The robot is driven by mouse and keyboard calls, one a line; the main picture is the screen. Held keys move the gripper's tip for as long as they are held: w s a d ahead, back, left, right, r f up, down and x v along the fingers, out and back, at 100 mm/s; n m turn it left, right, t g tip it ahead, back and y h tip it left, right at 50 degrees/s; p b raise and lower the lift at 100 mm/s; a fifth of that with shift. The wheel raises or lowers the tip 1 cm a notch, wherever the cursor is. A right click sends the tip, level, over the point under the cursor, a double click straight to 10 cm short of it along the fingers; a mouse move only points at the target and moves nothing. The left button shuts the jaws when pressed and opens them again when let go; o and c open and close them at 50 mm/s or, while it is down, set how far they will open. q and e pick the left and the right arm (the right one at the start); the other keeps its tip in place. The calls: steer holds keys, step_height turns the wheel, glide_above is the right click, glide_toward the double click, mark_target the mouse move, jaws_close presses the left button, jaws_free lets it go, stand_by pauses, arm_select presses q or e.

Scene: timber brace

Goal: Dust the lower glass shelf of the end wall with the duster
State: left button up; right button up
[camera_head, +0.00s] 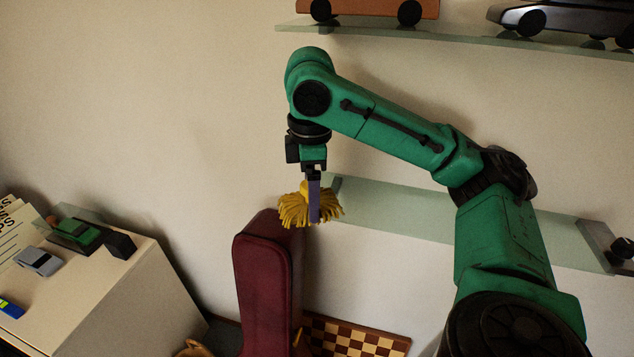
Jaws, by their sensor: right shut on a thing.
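The lower glass shelf (395,208) runs along the wall at the right, partly hidden behind my right arm. My right gripper (314,180) points down at the shelf's left end and is shut on the duster (296,207). The duster has a yellow fringed head, which overlaps the shelf's left end in this view. I cannot tell whether the fringe touches the glass. My left gripper is not in view.
A dark red case (262,275) stands upright just below the duster. A checkered board (355,338) lies below. An upper glass shelf (450,38) holds model vehicles. A dark object (612,246) sits at the lower shelf's right end. A white cabinet (120,295) with toy cars is at left.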

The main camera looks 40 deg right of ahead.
steer(key=s+a, duration=0.2)
steer(key=a, duration=0.1)
steer(key=s+a, duration=0.2)
steer(key=a, duration=0.1)
steer(key=s+a, duration=0.2)
steer(key=a, duration=0.1)
steer(key=shift+s+a, duration=0.25)
steer(key=shift+s, duration=0.05)
